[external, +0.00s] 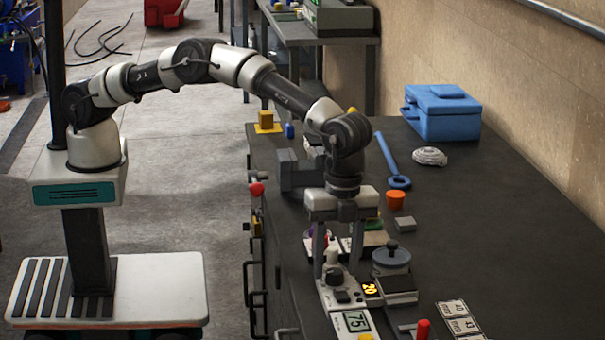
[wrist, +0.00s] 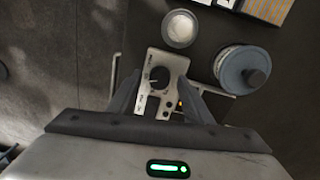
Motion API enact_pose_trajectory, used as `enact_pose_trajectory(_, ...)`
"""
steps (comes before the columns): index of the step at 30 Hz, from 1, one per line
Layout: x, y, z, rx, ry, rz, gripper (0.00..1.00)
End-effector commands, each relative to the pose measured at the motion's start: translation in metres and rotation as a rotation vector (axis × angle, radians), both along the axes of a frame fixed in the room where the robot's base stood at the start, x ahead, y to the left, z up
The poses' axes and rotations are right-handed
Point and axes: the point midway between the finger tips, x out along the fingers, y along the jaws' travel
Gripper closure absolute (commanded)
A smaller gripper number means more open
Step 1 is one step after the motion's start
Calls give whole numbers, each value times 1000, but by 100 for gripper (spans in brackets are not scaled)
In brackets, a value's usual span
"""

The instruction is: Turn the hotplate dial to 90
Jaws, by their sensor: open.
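A light control panel (external: 341,296) with a dark round dial (external: 334,278) stands on the workbench, below my gripper. My gripper (external: 336,272) points down and is open, with one finger on each side of the dial. In the wrist view the dial (wrist: 160,75) lies between the two fingers (wrist: 160,88), apparently without contact; its setting is too small to read. A glowing display (external: 370,289) reads 20 beside a dark flat plate (external: 398,288). Another display (external: 356,321) reads 75, nearer the camera. Which display belongs to the dial is unclear.
A blue-grey round lidded pot (external: 391,258) stands close right of my gripper. A red-handled item (external: 423,329) and number cards (external: 460,318) lie near the front. A blue toolbox (external: 441,113) stands at the back. The workbench's right side (external: 510,230) is clear.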

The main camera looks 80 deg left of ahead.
Motion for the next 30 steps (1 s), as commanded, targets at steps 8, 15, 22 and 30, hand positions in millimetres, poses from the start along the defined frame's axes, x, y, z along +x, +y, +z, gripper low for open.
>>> enact_pose_trajectory(8, 4, -1, 60, -5, -4, 0, 54)
enact_pose_trajectory(15, 7, 0, 119, -4, -3, -1, 54)
enact_pose_trajectory(22, 9, 1, 157, -2, -1, 0, 54)
enact_pose_trajectory(30, 10, 1, 167, 0, 0, 0, 54)
